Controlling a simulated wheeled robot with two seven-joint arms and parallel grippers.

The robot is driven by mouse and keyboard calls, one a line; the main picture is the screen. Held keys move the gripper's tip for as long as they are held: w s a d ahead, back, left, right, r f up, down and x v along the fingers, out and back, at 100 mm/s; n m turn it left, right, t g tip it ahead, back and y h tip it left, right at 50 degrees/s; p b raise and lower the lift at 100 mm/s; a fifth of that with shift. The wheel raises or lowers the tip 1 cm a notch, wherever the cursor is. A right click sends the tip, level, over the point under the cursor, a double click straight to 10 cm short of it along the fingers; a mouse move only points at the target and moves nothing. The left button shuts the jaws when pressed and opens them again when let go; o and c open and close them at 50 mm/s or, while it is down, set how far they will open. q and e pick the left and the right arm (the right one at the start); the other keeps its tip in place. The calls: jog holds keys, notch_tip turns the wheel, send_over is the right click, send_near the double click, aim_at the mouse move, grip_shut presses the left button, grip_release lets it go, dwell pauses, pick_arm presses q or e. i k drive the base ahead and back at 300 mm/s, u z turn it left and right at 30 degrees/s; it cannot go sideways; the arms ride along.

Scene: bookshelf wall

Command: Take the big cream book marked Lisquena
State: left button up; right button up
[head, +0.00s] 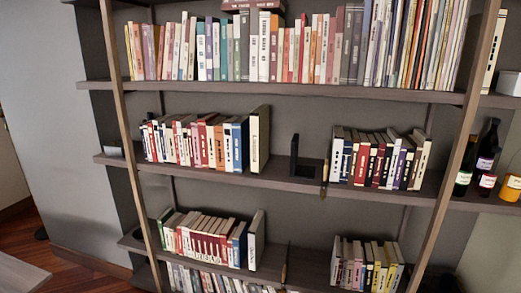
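A tall cream book (260,138) stands upright at the right end of the left row on the middle shelf (285,182). It is bigger than the books beside it, and small dark lettering runs along its spine. The lettering is too small to read, so I cannot confirm that it says Lisquena. Another tall pale book (256,240) stands at the right end of the left row on the shelf below. Neither of my grippers shows in the head view.
A black bookend (295,155) stands right of the cream book, with a gap between. Another book row (378,160) is further right. Bottles (484,158) stand at the far right. Wooden uprights (124,130) cross in front of the shelves. The floor (60,262) shows lower left.

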aim_at(259, 118)
jog(key=u, duration=0.9)
jog(key=i, duration=1.15)
jog(key=z, duration=0.1)
